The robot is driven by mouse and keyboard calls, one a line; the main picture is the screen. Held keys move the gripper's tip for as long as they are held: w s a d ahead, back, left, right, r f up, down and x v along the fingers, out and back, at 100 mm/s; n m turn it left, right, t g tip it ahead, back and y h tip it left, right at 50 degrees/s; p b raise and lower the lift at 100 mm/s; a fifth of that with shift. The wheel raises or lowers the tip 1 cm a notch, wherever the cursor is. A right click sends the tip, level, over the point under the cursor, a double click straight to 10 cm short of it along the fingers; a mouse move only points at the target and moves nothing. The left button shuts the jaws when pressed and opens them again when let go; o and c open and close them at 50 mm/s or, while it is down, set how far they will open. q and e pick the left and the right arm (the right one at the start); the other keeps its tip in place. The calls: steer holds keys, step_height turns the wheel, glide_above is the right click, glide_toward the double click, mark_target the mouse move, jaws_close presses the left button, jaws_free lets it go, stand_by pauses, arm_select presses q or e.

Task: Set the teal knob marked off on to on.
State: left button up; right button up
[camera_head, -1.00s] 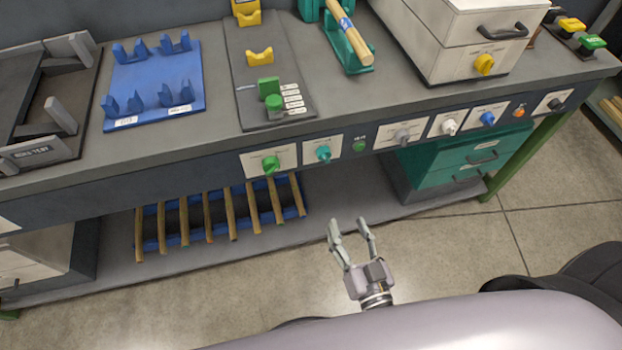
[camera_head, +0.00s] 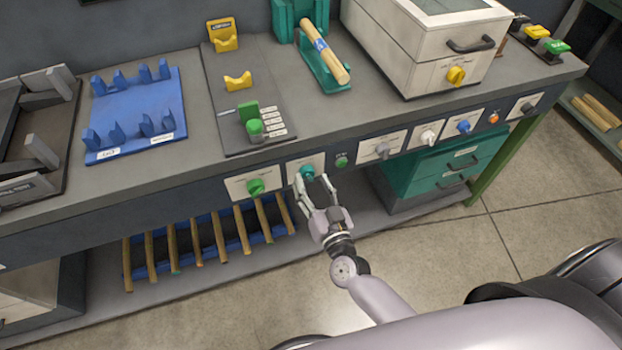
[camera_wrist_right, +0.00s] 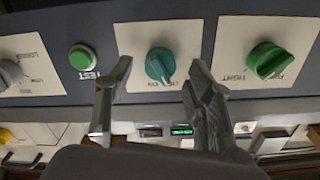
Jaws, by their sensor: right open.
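The teal knob (camera_head: 307,173) sits on a white plate on the front panel of the bench. It also shows in the right wrist view (camera_wrist_right: 160,66), between and beyond my fingertips, with its pointer toward the lower part of its plate. The lettering under it is upside down there and hard to read. My right gripper (camera_head: 316,186) is open and empty just in front of the knob; in the right wrist view its fingers (camera_wrist_right: 155,80) stand on either side, apart from the knob as far as I can tell. My left gripper is not in view.
A green knob (camera_head: 256,187) and a green TEST button (camera_head: 342,160) flank the teal knob. A grey knob (camera_head: 382,150), a white knob (camera_head: 427,136) and a blue knob (camera_head: 463,126) are farther right. A blue rack of wooden rods (camera_head: 208,241) lies on the lower shelf.

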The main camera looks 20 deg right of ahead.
steer(key=shift+w, duration=0.75)
steer(key=shift+c, duration=0.4)
steer(key=c, duration=1.1)
